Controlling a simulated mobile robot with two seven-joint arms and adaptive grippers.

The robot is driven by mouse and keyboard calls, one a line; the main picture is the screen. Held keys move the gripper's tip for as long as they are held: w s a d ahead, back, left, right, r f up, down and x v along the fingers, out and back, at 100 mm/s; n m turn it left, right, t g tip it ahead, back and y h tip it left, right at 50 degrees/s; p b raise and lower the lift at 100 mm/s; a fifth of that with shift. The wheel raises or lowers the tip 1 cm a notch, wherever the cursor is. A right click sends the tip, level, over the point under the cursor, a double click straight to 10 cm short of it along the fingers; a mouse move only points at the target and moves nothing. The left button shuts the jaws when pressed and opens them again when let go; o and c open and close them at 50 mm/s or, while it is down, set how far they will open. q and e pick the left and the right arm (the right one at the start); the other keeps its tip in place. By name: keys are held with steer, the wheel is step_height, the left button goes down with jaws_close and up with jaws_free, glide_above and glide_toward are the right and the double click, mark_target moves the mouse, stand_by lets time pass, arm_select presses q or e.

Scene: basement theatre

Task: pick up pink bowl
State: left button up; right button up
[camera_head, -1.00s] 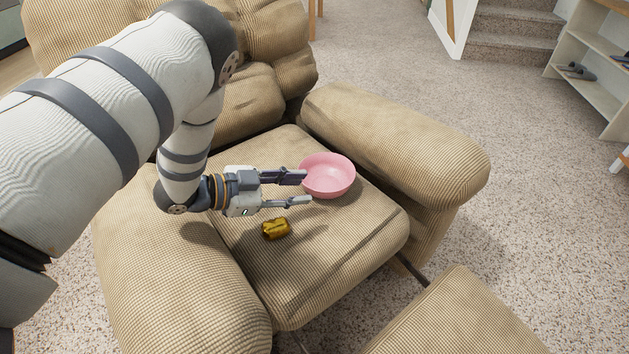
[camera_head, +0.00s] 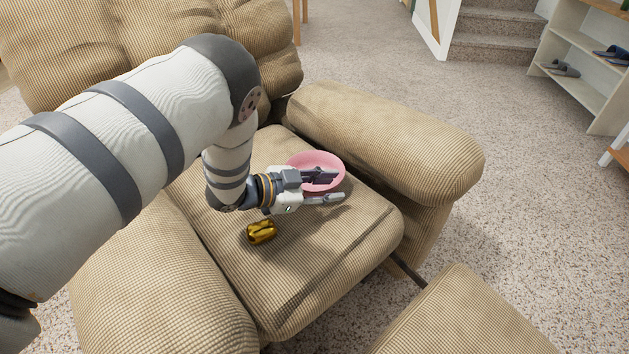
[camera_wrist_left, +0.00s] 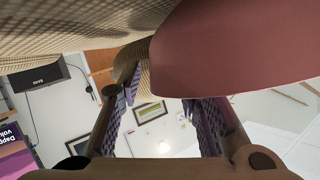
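The pink bowl (camera_head: 316,161) sits on the seat of the tan armchair (camera_head: 300,265). My left gripper (camera_head: 338,187) is open, its fingers pointing right; one finger crosses in front of the bowl and the other shows along its near side. In the left wrist view the bowl (camera_wrist_left: 235,45) fills the upper right, close to the fingers, and its lower edge lies above the gap between them (camera_wrist_left: 165,110). I cannot tell whether a finger touches the bowl. My right gripper is not in view.
A shiny gold object (camera_head: 261,231) lies on the seat just in front of my left gripper. The padded armrest (camera_head: 390,135) rises beyond the bowl. A footrest cushion (camera_head: 460,320) is at lower right. A shelf with shoes (camera_head: 585,70) stands far right, with open carpet between.

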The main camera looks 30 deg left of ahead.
arm_select(q)
jaws_close()
